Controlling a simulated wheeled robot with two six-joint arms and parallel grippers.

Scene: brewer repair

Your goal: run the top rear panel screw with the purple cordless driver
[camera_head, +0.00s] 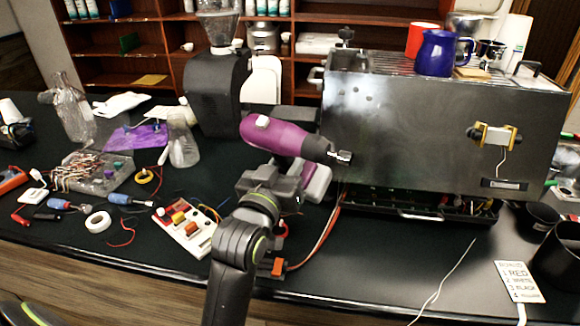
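The purple cordless driver (283,137) is held level above the bench with its nose to the right. Its dark chuck (342,157) overlaps the lower left edge of the machine's steel panel (420,125); I cannot tell whether it touches.
A blue pitcher (437,53) and a red cup (422,39) stand on the machine. A grinder (214,90) stands behind the driver. An open tray (405,203) lies under the machine. The front middle bench is mostly clear.

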